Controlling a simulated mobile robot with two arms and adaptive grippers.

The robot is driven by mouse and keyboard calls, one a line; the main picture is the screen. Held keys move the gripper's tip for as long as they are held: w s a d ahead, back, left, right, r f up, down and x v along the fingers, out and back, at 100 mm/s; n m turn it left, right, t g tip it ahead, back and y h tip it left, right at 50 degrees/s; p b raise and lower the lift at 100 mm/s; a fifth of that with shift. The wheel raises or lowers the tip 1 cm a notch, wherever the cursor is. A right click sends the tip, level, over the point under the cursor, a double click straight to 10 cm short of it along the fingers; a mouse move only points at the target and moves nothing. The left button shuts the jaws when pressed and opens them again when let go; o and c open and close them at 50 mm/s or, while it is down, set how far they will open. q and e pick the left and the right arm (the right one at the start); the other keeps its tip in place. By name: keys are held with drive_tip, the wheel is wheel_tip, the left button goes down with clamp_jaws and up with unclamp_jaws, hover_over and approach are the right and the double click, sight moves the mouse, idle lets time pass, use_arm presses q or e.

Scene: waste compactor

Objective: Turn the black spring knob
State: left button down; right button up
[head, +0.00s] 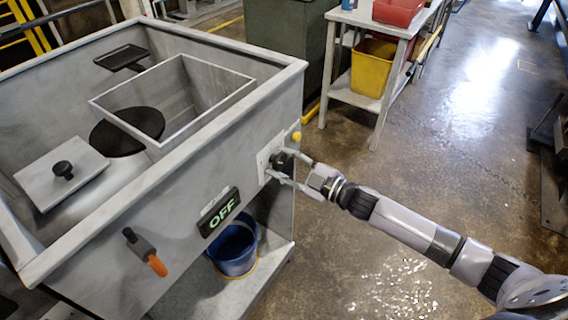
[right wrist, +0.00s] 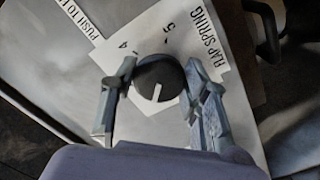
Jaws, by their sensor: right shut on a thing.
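The black spring knob (head: 283,162) is on the front panel of the grey compactor (head: 200,180), on a white label plate. In the right wrist view the round black knob (right wrist: 158,82) has a white pointer mark, and the plate (right wrist: 185,35) reads "FLAP SPRING" with the digits 4 and 5. My right gripper (head: 287,169) is at the knob, one finger on each side of it. In the right wrist view the right gripper (right wrist: 157,85) is shut on the knob. My left gripper is not in view.
An "OFF" sign (head: 220,212) and an orange-tipped lever (head: 146,252) are on the same panel. A yellow button (head: 296,136) sits above the knob. A blue bucket (head: 236,250) stands on the lower shelf.

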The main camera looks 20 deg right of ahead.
drive_tip(key=shift+n+b, duration=0.3)
drive_tip(key=shift+n, duration=1.9)
drive_tip(key=o, duration=1.1)
drive_tip(key=shift+s+d, duration=0.1)
drive_tip(key=v, duration=1.1)
drive_tip(key=shift+s+d, duration=0.3)
